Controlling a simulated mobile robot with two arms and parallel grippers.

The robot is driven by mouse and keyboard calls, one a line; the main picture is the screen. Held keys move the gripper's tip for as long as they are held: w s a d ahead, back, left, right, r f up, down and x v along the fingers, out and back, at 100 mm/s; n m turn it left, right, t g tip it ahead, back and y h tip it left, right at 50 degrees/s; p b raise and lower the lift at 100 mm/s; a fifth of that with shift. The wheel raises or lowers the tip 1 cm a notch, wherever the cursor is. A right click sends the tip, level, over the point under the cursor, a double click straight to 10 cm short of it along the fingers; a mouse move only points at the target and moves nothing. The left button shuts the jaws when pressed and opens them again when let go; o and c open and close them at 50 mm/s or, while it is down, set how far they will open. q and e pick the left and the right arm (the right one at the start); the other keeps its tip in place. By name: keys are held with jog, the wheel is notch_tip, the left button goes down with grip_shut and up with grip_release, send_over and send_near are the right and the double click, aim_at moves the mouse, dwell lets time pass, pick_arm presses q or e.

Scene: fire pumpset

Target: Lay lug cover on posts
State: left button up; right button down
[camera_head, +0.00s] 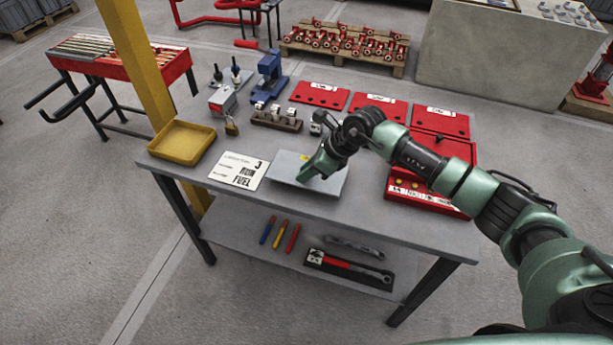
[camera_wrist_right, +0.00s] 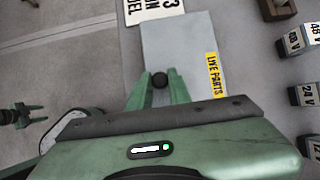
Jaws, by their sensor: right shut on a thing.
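The lug cover (camera_head: 325,185), a flat light-grey plate, is over the middle of the table, right of the white card. In the right wrist view the cover (camera_wrist_right: 180,45) carries a yellow LIVE PARTS label (camera_wrist_right: 213,75) and a black knob (camera_wrist_right: 160,80). My right gripper (camera_head: 305,175) reaches down onto it; its green fingers (camera_wrist_right: 160,85) are shut on the knob. I cannot tell whether the plate touches the surface below. I cannot pick out the posts. A small green-and-dark shape, apparently my left gripper (camera_wrist_right: 21,115), shows at the left of the wrist view.
A white card (camera_head: 239,174) and a yellow tray (camera_head: 182,142) are left of the cover. Blocks on a wooden rack (camera_head: 277,119), a padlock (camera_head: 231,127) and a blue press (camera_head: 269,75) stand behind. Red plates (camera_head: 378,106) and a red box (camera_head: 425,190) are on the right.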

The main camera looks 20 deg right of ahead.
jog(key=shift+f, duration=1.5)
jog(key=c, duration=1.3)
grip_release()
